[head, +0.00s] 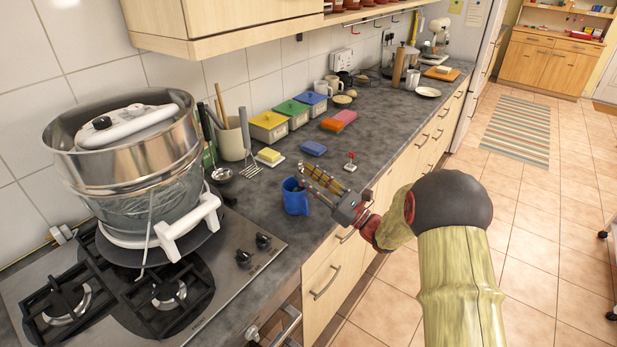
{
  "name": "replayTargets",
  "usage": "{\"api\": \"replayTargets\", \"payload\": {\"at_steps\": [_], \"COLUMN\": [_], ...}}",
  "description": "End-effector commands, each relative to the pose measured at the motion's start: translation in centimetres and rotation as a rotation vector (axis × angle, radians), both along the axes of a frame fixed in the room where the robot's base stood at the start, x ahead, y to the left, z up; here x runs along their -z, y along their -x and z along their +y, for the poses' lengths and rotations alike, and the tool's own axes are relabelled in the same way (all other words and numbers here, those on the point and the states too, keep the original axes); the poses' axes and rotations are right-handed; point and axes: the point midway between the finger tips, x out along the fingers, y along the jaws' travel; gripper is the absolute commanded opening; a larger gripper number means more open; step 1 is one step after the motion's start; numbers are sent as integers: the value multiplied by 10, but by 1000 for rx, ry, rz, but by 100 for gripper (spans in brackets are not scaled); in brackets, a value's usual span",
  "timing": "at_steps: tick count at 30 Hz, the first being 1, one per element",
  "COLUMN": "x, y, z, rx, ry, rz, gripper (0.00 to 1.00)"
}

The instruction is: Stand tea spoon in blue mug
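The blue mug (294,199) stands upright on the grey counter, near its front edge and right of the hob. My gripper (306,178) reaches in from the right, with its fingertips just above and beside the mug's right rim. Its two fingers look spread apart, with nothing clearly held between them. Something small and dark shows inside the mug's mouth, too small to name. I cannot make out the tea spoon for certain; the fingers may hide it.
A steel pot stack (135,160) stands on the hob (200,290) at left. A utensil crock (232,140), a masher (245,145), a blue sponge (313,148) and yellow, green and blue boxes (268,127) stand behind the mug.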

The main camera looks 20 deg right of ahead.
Motion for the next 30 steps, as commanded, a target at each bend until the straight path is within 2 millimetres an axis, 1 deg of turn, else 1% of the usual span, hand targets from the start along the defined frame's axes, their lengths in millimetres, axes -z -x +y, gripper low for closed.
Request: {"api": "replayTargets", "payload": {"at_steps": [17, 30], "x": [0, 3], "y": [1, 16], "z": [-1, -14], "rx": [0, 1], "ry": [0, 0], "rz": [0, 0], "gripper": [29, 29]}}
